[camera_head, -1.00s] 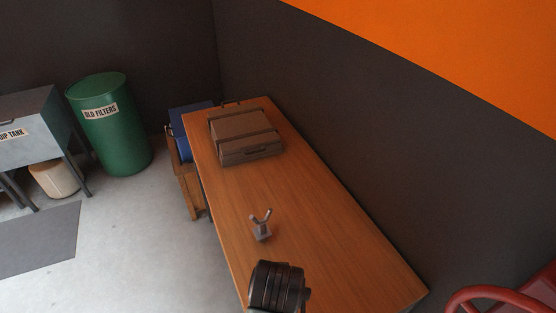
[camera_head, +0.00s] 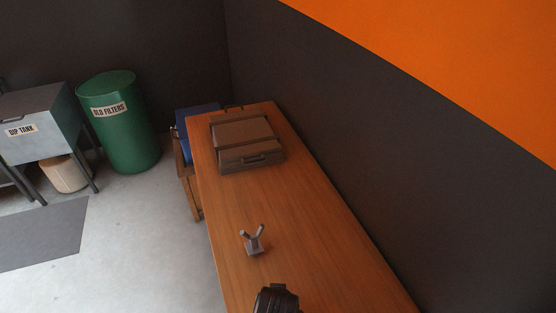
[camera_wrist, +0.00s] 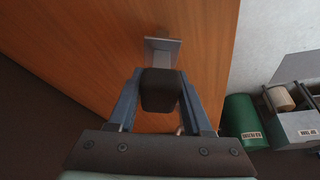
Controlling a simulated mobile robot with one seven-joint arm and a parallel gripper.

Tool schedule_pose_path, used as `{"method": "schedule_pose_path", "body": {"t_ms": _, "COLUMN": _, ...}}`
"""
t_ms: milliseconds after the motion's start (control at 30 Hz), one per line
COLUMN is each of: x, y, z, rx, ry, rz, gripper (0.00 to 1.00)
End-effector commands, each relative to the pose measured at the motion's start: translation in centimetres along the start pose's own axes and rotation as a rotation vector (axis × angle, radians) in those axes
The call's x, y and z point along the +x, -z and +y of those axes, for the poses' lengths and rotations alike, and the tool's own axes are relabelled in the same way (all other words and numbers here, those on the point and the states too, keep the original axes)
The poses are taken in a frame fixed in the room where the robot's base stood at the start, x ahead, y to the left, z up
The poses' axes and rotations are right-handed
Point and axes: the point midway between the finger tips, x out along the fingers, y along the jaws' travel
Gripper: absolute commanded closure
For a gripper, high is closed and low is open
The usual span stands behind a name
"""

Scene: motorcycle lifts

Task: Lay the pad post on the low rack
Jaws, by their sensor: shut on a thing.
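In the wrist view my gripper (camera_wrist: 160,98) is shut on a dark, blunt block, which I take for the pad post (camera_wrist: 159,92). A grey square plate (camera_wrist: 161,45) shows just beyond the block, over the wooden bench top; I cannot tell whether it belongs to the held thing or stands on the bench. In the head view a small grey forked stand (camera_head: 254,241) stands upright on the bench. I cannot identify a low rack for certain. My gripper's fingers do not show in the head view.
The long wooden bench (camera_head: 240,205) runs along the dark wall. A brown case (camera_head: 248,146) lies at its far end. Beyond its left edge are a blue box (camera_head: 199,120), a green drum (camera_head: 121,125) and the dip tank (camera_head: 40,120). The bench between case and forked stand is clear.

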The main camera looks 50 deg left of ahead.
Motion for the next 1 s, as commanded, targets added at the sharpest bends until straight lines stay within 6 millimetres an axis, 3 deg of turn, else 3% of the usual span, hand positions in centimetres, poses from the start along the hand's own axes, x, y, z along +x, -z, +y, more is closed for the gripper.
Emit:
{"method": "schedule_pose_path", "body": {"t_ms": 133, "x": 1.2, "y": -0.5, "z": 0.0, "rx": 0.000, "ry": 0.000, "rz": 0.001, "gripper": 1.00}}
{"method": "schedule_pose_path", "body": {"t_ms": 500, "x": 1.6, "y": -0.6, "z": 0.0, "rx": 0.000, "ry": -0.001, "rz": 0.003, "gripper": 1.00}}
{"method": "schedule_pose_path", "body": {"t_ms": 533, "x": 1.6, "y": -0.6, "z": 0.0, "rx": 0.000, "ry": 0.000, "rz": 0.002, "gripper": 0.47}}
{"method": "schedule_pose_path", "body": {"t_ms": 667, "x": 1.5, "y": -0.6, "z": 0.0, "rx": 0.000, "ry": 0.000, "rz": 0.002, "gripper": 0.23}}
{"method": "schedule_pose_path", "body": {"t_ms": 1000, "x": 1.3, "y": -0.5, "z": 0.0, "rx": 0.000, "ry": 0.000, "rz": 0.002, "gripper": 0.20}}
